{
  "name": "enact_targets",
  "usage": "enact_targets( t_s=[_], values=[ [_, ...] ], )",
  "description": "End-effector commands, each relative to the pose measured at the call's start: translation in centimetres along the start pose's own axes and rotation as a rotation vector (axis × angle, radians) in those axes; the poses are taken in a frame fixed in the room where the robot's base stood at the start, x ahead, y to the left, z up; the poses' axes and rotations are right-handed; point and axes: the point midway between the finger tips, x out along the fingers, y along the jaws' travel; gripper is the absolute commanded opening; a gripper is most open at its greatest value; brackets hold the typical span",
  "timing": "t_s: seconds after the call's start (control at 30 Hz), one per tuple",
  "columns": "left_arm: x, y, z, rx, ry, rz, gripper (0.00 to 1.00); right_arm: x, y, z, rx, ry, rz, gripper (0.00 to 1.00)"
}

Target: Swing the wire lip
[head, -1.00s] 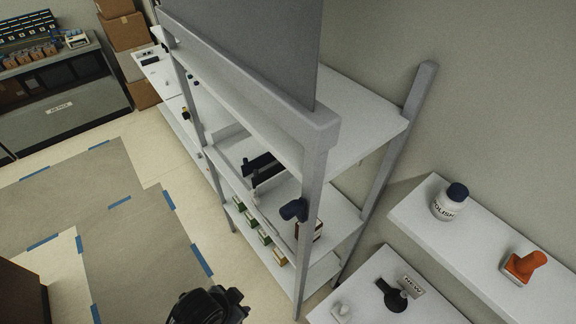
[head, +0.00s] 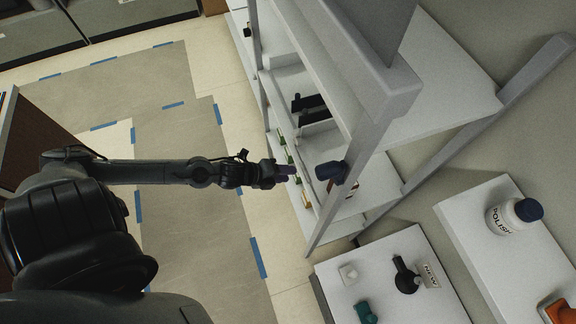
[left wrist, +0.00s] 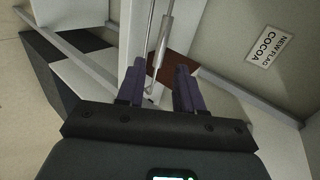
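The wire lip (left wrist: 162,45) appears in the left wrist view as thin metal rods, one with a thicker sleeve, running down toward the gap between my fingers. My left gripper (left wrist: 158,82) is open, with one purple finger on each side of the rods' lower end; I cannot tell whether either finger touches them. In the head view my left gripper (head: 287,171) is at the front of the shelving rack (head: 345,178), close to its lower shelves. I cannot make out the wire lip clearly there. My right gripper is not in view.
Several small boxes (head: 289,157) line a lower shelf. A polish bottle (head: 514,216) stands on the right-hand shelf. A cocoa label (left wrist: 275,47) is on the wall.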

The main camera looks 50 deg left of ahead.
Motion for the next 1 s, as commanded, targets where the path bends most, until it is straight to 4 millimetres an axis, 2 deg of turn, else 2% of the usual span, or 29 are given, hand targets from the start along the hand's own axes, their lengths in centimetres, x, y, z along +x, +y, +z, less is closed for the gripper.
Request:
enact_targets(
  t_s=[0.27, 0.7, 0.87, 1.0],
  values=[
    [1.1, -0.1, 0.9, 0.037, -0.004, 0.003, 0.36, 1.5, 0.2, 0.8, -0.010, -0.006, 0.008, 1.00],
    [6.5, 0.0, 0.8, 0.035, -0.004, 0.001, 0.36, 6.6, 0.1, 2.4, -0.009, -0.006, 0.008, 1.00],
    [8.2, -0.1, 0.9, 0.034, -0.005, 0.002, 0.36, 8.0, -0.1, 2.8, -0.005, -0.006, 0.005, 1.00],
    [7.8, -0.4, 0.8, 0.034, -0.004, 0.005, 0.18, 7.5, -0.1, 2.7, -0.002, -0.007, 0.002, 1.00]
  ],
)
